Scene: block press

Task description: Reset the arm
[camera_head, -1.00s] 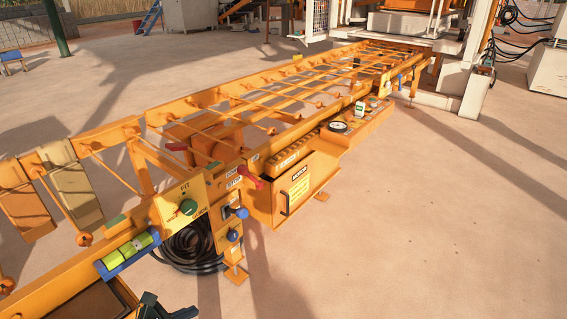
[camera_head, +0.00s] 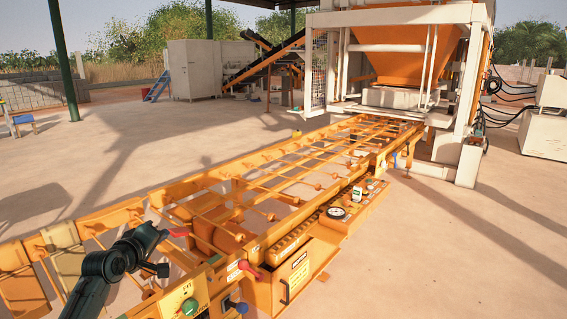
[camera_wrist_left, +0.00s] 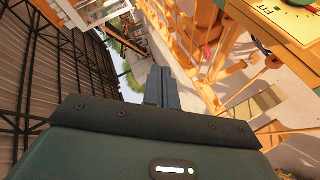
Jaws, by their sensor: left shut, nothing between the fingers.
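My left arm (camera_head: 108,264), black and jointed, rises from the lower left in the head view, in front of the orange conveyor frame. In the left wrist view the left gripper (camera_wrist_left: 161,82) has its two dark fingers closed together with nothing between them. It is clear of the frame as far as I can see. The orange control panel with a green knob (camera_head: 189,306) is right of the arm in the head view. Its corner with the word FIT (camera_wrist_left: 275,14) shows at the upper right in the wrist view. My right gripper is not in view.
The orange conveyor frame (camera_head: 268,188) runs back to the white and orange press (camera_head: 405,60). A red handle (camera_head: 248,268) and an orange box (camera_head: 292,280) stand beside the near end. Open concrete floor (camera_head: 450,260) lies to the right.

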